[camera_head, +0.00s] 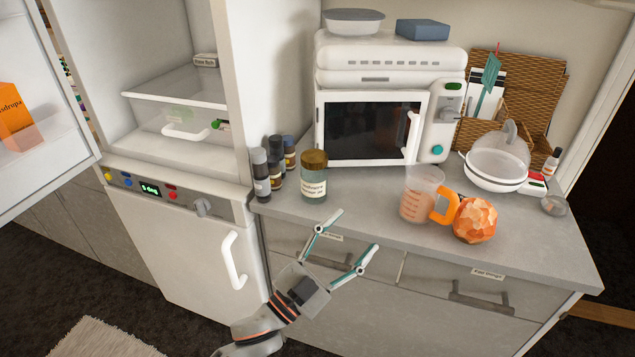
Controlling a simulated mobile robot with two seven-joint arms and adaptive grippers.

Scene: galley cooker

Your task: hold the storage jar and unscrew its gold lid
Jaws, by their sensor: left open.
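The storage jar (313,184) stands upright on the grey counter, in front of the left side of the microwave. It is clear glass with a pale label. Its gold lid (314,160) sits on top of it. My left gripper (355,238) is open and empty, its two fingers spread in front of the counter's front edge. It is below and to the right of the jar in the picture and apart from it. My right gripper is not in view.
Several small dark-capped bottles (276,165) stand left of the jar. A measuring jug (418,197) with an orange handle and a faceted orange object (475,220) are to the right. The microwave (371,128) stands behind. The counter (365,205) between jar and jug is clear.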

